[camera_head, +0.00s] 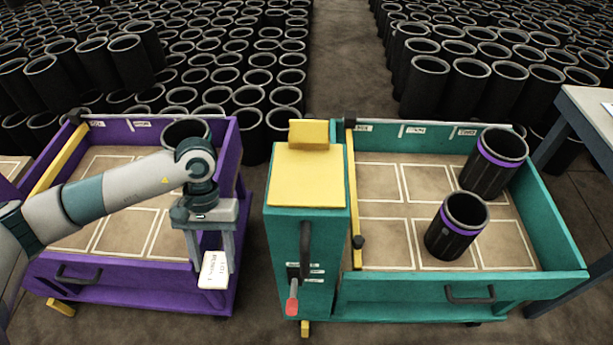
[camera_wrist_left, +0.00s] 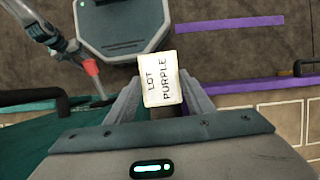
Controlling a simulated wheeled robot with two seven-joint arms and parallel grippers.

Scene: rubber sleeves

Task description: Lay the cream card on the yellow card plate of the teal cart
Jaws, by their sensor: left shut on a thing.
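The cream card (camera_head: 213,270) hangs in my left gripper (camera_head: 210,245) in front of the purple cart's right end. In the left wrist view the card (camera_wrist_left: 162,79) reads "LOT PURPLE" and sits between the shut fingertips (camera_wrist_left: 160,95). The yellow card plate (camera_head: 306,180) lies bare on top of the teal cart's left post, right of and apart from my gripper. The teal cart (camera_head: 460,290) stands at right. My right gripper is not in view.
The purple cart (camera_head: 120,280) stands at left, partly behind my left arm. Two black sleeves with purple bands (camera_head: 457,226) stand in the teal cart. A lever with a red grip (camera_head: 292,297) is on the post's front. A grey table (camera_head: 590,120) is at far right.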

